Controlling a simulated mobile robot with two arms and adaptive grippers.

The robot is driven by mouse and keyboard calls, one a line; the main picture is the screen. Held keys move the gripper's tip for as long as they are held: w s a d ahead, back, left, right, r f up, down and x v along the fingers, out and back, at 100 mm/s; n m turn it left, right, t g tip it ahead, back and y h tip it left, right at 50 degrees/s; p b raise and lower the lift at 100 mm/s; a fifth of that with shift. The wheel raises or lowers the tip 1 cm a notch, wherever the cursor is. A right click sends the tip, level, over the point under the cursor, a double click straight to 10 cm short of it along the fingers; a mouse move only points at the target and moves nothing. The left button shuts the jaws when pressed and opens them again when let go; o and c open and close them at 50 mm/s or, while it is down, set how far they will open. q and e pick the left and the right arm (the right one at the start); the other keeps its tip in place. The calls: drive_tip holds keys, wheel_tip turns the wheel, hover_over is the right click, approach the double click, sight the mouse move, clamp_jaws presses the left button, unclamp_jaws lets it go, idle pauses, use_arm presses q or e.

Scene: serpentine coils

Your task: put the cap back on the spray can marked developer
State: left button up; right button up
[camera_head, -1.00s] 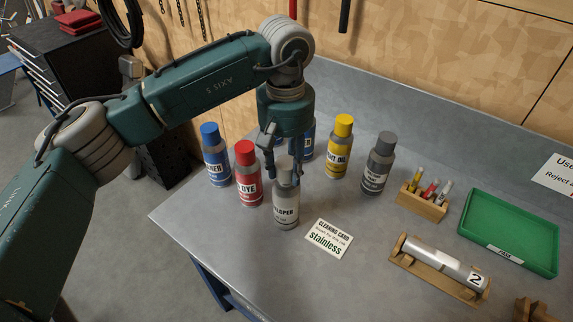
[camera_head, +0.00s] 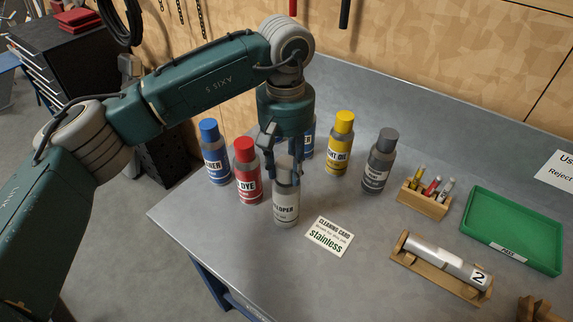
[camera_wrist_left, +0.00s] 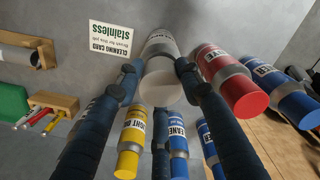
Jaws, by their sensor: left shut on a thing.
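The spray can marked developer (camera_head: 286,207) stands upright near the left end of the bench, its label partly readable as "LOPER". A light grey cap (camera_head: 285,167) sits at its top, in line with the can; I cannot tell whether it is fully seated. My left gripper (camera_head: 284,172) points down with its fingers shut on the cap from both sides. My right gripper is not in view.
A red dye can (camera_head: 247,178) stands close beside it. Blue cans (camera_head: 214,160), a yellow-capped can (camera_head: 340,150) and a dark grey-capped can (camera_head: 378,165) stand behind. A cleaning card (camera_head: 329,236) lies to the right. A marker block (camera_head: 425,200), wooden cradle (camera_head: 440,272) and green tray (camera_head: 510,222) are farther right.

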use_arm(q)
drive_tip(key=shift+f+b, duration=0.3)
drive_tip(key=shift+b, duration=0.45)
idle(0.8)
drive_tip(key=o, duration=0.9)
drive_tip(key=shift+c, duration=0.2)
drive_tip(key=shift+o, duration=0.5)
drive_tip(key=o, duration=0.4)
drive_tip(key=shift+c, duration=0.2)
drive_tip(key=shift+r, duration=0.1)
drive_tip(key=shift+r+p, duration=1.95)
drive_tip(key=shift+r, duration=1.8)
